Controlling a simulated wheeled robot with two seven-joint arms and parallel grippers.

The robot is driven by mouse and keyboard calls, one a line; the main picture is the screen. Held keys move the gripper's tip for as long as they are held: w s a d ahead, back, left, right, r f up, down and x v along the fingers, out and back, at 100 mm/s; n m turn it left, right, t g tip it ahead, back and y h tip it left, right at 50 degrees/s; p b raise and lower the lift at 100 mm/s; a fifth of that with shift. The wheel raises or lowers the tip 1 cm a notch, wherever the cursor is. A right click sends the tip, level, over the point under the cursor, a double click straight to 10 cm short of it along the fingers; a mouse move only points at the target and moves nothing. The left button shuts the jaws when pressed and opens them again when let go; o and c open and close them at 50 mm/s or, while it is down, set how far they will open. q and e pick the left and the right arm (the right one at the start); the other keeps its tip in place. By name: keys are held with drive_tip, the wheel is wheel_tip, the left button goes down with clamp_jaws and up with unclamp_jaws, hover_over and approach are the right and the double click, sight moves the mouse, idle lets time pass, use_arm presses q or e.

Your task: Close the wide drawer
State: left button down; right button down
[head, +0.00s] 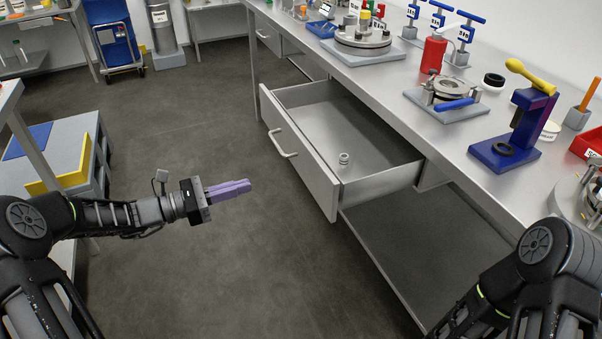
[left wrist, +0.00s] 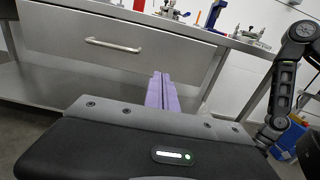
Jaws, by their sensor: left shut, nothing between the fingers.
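The wide drawer (head: 298,150) under the long metal bench stands pulled well out in the head view. Its front carries a bar handle (head: 279,143), and a small metal part (head: 344,158) stands inside on the drawer floor. My left gripper (head: 248,186) is shut and empty, its purple fingers together, to the left of the drawer front and apart from it. In the left wrist view the fingers (left wrist: 161,92) point toward the drawer front (left wrist: 170,58), with the handle (left wrist: 114,46) up and to the left. My right gripper is out of view; only part of my right arm shows.
The bench top (head: 395,80) holds several fixtures, including a blue press (head: 520,130) and a red bottle (head: 433,53). A second, narrower drawer (head: 268,35) further back looks shut. A grey cart with a yellow edge (head: 75,165) stands at left. The floor before the drawer is clear.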

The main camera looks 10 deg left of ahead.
sight(307, 169)
use_arm(q)
drive_tip(key=shift+d, duration=0.1)
drive_tip(key=b+x, duration=0.1)
drive_tip(key=x, duration=1.3)
drive_tip(key=shift+s, duration=0.1)
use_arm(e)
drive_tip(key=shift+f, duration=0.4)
use_arm(q)
drive_tip(key=shift+d, duration=0.1)
